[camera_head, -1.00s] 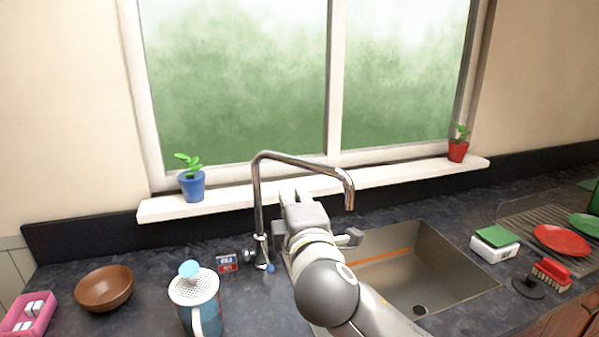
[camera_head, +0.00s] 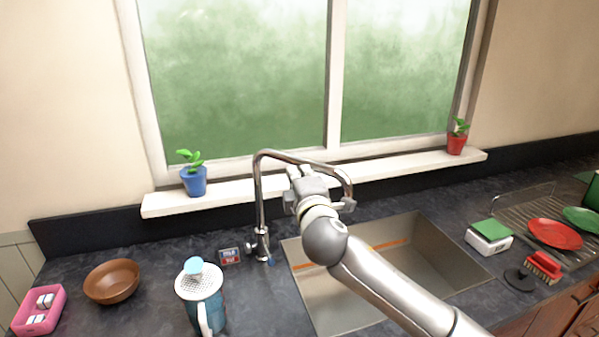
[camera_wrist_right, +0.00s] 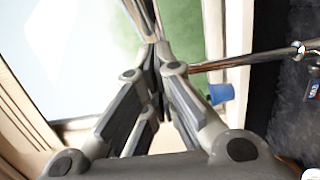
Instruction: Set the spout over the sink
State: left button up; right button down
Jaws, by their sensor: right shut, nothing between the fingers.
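The metal faucet (camera_head: 260,205) stands behind the sink's left corner, with its spout (camera_head: 285,156) reaching right from the top of the pipe. The spout's outlet end is above the back left part of the sink (camera_head: 440,255), partly hidden by my right gripper (camera_head: 299,174). That gripper is just below and in front of the spout. In the right wrist view, my right gripper (camera_wrist_right: 155,75) is shut and empty, with its fingertips close to the spout (camera_wrist_right: 145,20); I cannot tell whether they touch. The faucet pipe (camera_wrist_right: 240,61) runs to the right there. My left gripper is out of view.
A blue pot (camera_head: 194,181) and a red pot (camera_head: 456,143) stand on the windowsill (camera_head: 390,175). A teal pitcher (camera_head: 210,310), brown bowl (camera_head: 112,281) and pink box (camera_head: 40,310) are on the left counter. A dish rack (camera_head: 525,203) is at the right.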

aim_at(318, 165)
jog(key=w+d, duration=0.4)
jog(key=w, duration=0.1)
jog(key=shift+d+p, duration=0.2)
jog(key=shift+p, duration=0.1)
